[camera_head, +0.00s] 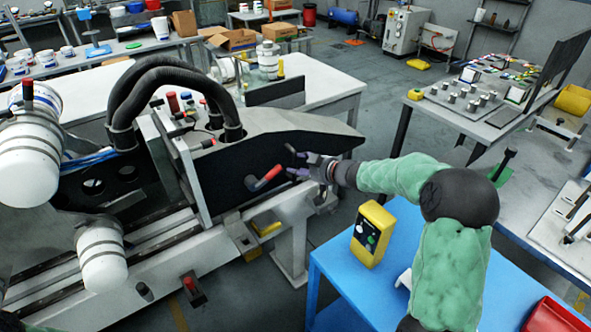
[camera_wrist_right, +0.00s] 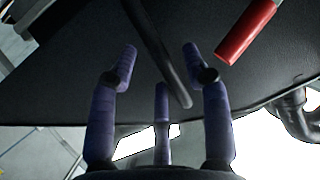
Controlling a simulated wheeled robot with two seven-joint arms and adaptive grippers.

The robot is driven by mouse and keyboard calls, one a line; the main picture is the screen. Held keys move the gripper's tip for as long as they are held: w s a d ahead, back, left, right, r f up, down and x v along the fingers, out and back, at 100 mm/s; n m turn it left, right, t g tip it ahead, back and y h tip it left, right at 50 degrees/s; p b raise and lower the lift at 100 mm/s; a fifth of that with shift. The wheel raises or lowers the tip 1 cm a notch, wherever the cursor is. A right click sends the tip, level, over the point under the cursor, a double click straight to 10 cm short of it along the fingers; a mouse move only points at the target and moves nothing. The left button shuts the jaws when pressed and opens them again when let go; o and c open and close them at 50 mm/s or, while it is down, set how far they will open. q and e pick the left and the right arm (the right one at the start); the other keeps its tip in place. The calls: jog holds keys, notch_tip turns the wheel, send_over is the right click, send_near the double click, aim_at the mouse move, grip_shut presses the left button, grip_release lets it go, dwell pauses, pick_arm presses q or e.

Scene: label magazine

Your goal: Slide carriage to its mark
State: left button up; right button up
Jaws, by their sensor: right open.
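The carriage appears to be the large unit with a black side panel (camera_head: 225,165), seated over a pale rail (camera_head: 150,272); its mark cannot be made out. A red handle (camera_head: 267,178) stands out from the panel and also shows in the right wrist view (camera_wrist_right: 246,32). My right gripper (camera_head: 293,163) is open at the panel, just right of the red handle. In the right wrist view my purple fingers (camera_wrist_right: 160,68) are spread, with a dark rod (camera_wrist_right: 158,50) crossing between them. Contact with the rod cannot be told. My left gripper is not in view.
A blue table (camera_head: 355,292) with a yellow button box (camera_head: 369,235) stands below my right arm. A red bin (camera_head: 555,315) sits at the lower right. Black hoses (camera_head: 165,75) arch over the unit. A grey worktable (camera_head: 470,120) stands at the right, with open floor beyond.

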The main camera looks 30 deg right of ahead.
jog(key=shift+b+x, duration=0.3)
jog(key=shift+x, duration=0.95)
grip_shut()
